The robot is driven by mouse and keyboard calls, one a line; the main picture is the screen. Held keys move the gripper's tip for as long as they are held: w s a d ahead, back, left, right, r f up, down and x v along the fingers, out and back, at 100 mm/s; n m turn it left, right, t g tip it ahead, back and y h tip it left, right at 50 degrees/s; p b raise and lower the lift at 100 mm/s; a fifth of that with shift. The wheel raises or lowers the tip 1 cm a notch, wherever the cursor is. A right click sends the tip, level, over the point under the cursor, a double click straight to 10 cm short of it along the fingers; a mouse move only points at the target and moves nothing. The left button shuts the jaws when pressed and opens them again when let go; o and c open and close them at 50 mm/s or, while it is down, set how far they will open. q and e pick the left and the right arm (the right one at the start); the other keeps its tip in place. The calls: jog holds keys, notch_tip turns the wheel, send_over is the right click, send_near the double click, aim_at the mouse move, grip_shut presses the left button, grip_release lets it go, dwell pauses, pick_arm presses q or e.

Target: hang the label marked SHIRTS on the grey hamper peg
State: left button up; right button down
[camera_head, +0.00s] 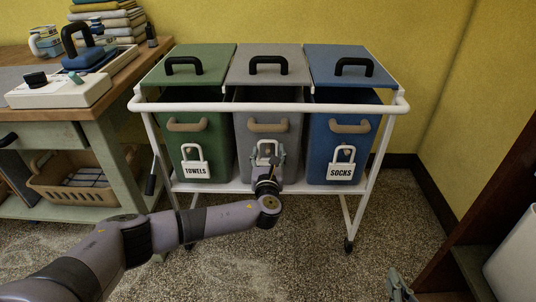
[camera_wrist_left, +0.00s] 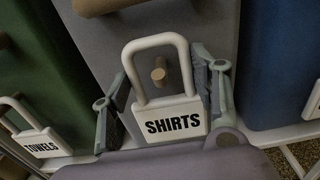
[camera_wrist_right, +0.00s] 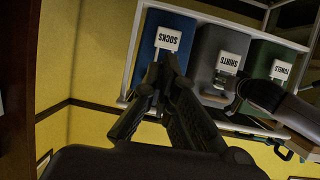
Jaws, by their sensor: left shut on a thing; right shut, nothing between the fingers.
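The white SHIRTS label (camera_wrist_left: 176,121) is upright in front of the grey hamper (camera_head: 268,66). My left gripper (camera_wrist_left: 167,82) is shut on the label, one finger at each side. The hamper's wooden peg (camera_wrist_left: 158,72) shows inside the label's loop, below the loop's top bar; I cannot tell whether the loop is around the peg or just in front of it. In the head view, my left gripper (camera_head: 267,160) partly hides the label. My right gripper (camera_head: 401,287) is shut and empty, low at the right; its closed fingers (camera_wrist_right: 168,72) fill the middle of its wrist view.
The green hamper (camera_head: 186,68) bears a TOWELS label (camera_head: 195,163), and the blue hamper (camera_head: 352,68) bears a SOCKS label (camera_head: 341,164). A white cart rail (camera_head: 270,107) runs across the front above the labels. A workbench (camera_head: 120,82) stands at left, dark wooden furniture (camera_head: 490,215) at right.

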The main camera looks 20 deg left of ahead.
jog(key=shift+s+f, duration=0.1)
jog(key=shift+f, duration=0.1)
jog(key=shift+s+d+f+g, duration=0.35)
jog(key=shift+s+f+g, duration=0.3)
jog(key=shift+f, duration=0.2)
pick_arm(q)
jog(key=shift+p, duration=0.35)
pick_arm(e)
jog(key=shift+h, duration=0.3)
jog(key=shift+s+d+f+g, duration=0.3)
jog(key=shift+s+f+g, duration=0.25)
jog(key=shift+f, duration=0.1)
jog(key=shift+w, duration=0.1)
pick_arm(q)
jog(key=shift+f, duration=0.3)
jog(key=shift+f+b, duration=0.6)
jog(key=shift+f, duration=0.1)
pick_arm(e)
jog(key=w+a+r+t+y, duration=0.1)
jog(key=w+r+t, duration=0.2)
jog(key=r, duration=0.2)
jog(key=shift+w+a+r+t, duration=0.2)
jog(key=shift+a+r+t, duration=0.1)
jog(key=shift+a, duration=0.1)
dwell(0.7)
